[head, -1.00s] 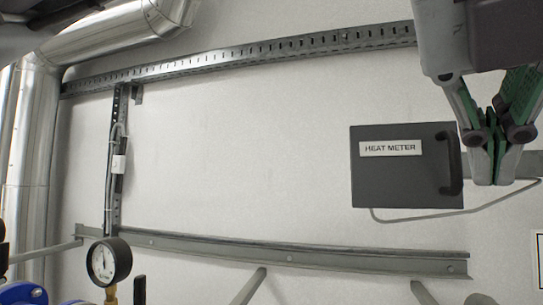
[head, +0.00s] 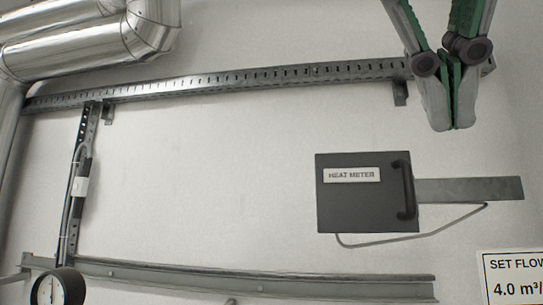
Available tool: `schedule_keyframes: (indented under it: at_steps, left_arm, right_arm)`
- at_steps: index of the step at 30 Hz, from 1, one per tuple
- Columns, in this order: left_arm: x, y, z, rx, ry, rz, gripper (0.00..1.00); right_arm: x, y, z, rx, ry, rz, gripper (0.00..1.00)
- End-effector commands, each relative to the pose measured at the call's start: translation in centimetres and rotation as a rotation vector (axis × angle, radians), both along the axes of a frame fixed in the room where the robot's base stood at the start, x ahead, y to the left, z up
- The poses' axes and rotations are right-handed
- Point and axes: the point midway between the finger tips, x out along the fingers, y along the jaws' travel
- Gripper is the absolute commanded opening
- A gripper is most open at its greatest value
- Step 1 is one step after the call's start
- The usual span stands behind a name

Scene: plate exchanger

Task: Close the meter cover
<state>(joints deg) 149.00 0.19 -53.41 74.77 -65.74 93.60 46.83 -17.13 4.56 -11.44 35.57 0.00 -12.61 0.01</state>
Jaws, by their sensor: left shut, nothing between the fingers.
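The meter cover (head: 350,210) is a dark grey square panel with a white "HEAT METER" label (head: 351,175). It faces me, lies against the wall right of centre, and shows no visible gap at its edges. Its black bar handle (head: 404,190) stands upright on the cover's right side. My left gripper (head: 450,125) hangs in from the top right with green and grey fingers shut and empty. It is above and right of the handle, apart from it. My right gripper is not in view.
A grey flat bar (head: 470,190) sticks out right of the meter, with a thin cable (head: 440,234) below. A slotted rail (head: 230,80) runs above and another rail (head: 250,277) below. A gauge (head: 57,289) is bottom left. A "SET FLOW" sign (head: 510,275) is bottom right.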

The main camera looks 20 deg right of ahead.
Motion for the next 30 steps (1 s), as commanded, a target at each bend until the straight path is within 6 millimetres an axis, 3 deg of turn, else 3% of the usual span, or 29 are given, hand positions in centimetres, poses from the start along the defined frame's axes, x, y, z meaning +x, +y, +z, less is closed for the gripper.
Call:
schedule_keyframes:
  at_steps: [8, 30]
  left_arm:
    - [-1.0, 0.9, 1.4, -0.001, -0.001, 0.000, 0.00]
    - [-0.9, 1.1, 1.6, -0.005, 0.011, -0.011, 0.00]
  right_arm:
    - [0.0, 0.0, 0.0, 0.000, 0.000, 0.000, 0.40]
    - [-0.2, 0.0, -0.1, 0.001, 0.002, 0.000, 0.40]
